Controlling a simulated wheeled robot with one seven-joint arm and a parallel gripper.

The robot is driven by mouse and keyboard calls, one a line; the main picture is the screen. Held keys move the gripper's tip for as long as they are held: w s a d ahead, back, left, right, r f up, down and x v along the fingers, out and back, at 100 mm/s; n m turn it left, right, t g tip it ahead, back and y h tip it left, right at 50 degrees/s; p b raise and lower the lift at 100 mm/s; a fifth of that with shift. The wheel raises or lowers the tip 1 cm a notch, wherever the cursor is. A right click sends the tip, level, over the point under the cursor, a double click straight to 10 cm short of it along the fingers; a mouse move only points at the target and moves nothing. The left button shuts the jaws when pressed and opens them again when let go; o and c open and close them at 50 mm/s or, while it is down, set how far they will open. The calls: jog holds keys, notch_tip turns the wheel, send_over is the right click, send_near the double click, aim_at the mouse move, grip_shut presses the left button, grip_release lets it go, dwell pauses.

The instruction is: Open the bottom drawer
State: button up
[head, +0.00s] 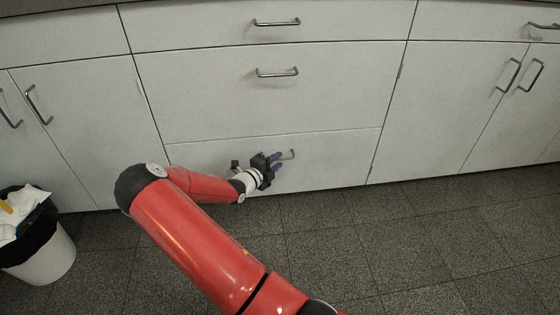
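The bottom drawer (335,157) is a white panel, the lowest of three stacked fronts in the middle of the cabinets. It looks flush with the cabinet face. Its metal handle (291,155) shows only at its right end; my gripper hides the rest. My gripper (279,159), with purple fingers, is right at the handle, coming from the left. The fingers look spread apart, with a gap between their tips. Whether they touch the handle is too small to tell.
The middle drawer (330,98) and top drawer (330,20) above are shut. Cabinet doors (90,110) flank them on both sides. A white trash bin (48,255) with a black liner stands at the lower left. The dark tiled floor (430,250) is clear at the right.

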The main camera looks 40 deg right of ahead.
jog(key=shift+x, duration=1.2)
grip_shut()
